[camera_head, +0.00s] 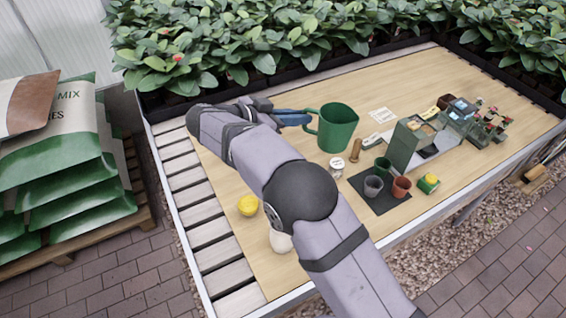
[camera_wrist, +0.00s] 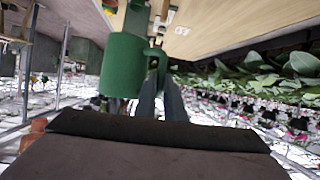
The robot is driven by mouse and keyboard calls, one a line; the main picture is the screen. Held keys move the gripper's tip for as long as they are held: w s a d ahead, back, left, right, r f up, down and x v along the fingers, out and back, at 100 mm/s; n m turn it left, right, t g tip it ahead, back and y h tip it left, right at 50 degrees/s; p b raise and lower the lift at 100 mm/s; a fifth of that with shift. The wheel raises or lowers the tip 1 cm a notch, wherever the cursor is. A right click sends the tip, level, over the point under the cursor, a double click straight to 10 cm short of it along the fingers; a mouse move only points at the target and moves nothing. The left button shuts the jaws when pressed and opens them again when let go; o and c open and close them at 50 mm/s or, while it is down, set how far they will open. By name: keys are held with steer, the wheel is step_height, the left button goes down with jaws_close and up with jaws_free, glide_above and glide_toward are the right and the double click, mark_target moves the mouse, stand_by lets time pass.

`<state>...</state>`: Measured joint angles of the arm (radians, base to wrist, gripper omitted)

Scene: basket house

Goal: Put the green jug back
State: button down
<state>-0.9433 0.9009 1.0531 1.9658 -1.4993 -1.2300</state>
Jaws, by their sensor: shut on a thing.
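The green jug (camera_head: 338,127) is upright at the middle back of the wooden bench top (camera_head: 235,262) in the head view. Its handle points left, towards my gripper (camera_head: 300,118). My gripper is shut on the handle, with its blue-grey fingers at the jug's left side. The wrist view shows the jug (camera_wrist: 122,65) large, with the fingers (camera_wrist: 160,85) at its handle. I cannot tell whether the jug's base touches the bench top. My arm crosses the front left of the bench and hides part of it.
Right of the jug lie a paper sheet (camera_head: 382,115) and a green box (camera_head: 402,146). Nearer are a wooden tool (camera_head: 355,150), a white-lidded jar (camera_head: 337,166) and small pots on a dark mat (camera_head: 366,203). A yellow ball (camera_head: 248,205) lies left. Leafy plants (camera_head: 270,40) line the back.

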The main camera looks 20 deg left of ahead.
steer(key=w+a+f+n+t+y, duration=0.1)
steer(key=a+f+n+t+y, duration=0.2)
steer(key=a+f+n+y, duration=0.85)
steer(key=shift+m, duration=0.65)
steer(key=shift+a+f+p, duration=0.15)
steer(key=shift+f+p, duration=0.75)
steer(key=shift+f, duration=4.65)
steer(key=shift+f, duration=0.15)
steer(key=shift+f, duration=0.1)
steer(key=c, duration=1.8)
jaws_free()
steer(key=shift+c, duration=0.2)
